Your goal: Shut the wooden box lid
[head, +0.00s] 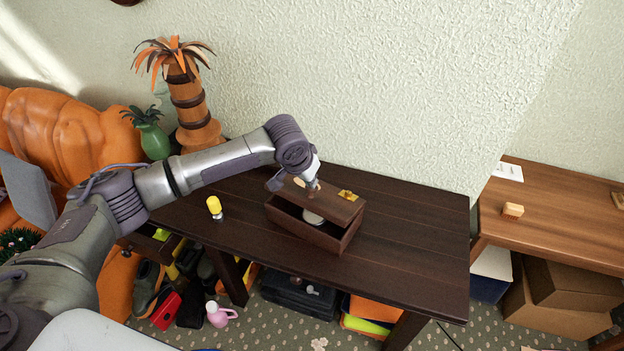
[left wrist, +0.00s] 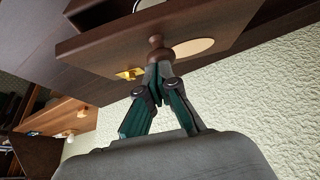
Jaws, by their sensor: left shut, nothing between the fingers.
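The dark wooden box (head: 336,241) stands on the dark table. Its lid (head: 335,206) is raised at a tilt, leaving the front gap open. A whitish round thing (head: 312,217) shows inside. My left gripper (head: 313,187) is over the lid with its fingers together. In the left wrist view, the fingertips (left wrist: 158,66) are right at the lid's small round knob (left wrist: 156,42); I cannot tell whether they touch it. A pale oval patch (left wrist: 195,47) and a yellow metal piece (left wrist: 130,74) show on the lid (left wrist: 95,50). My right gripper is out of view.
The dark table (head: 410,220) is bare right of the box. A yellow-topped bottle (head: 214,207) stands left of it. A palm-shaped ornament (head: 190,100) and green pineapple vase (head: 152,138) stand at the back left. A lighter wooden table (head: 560,225) is at the right.

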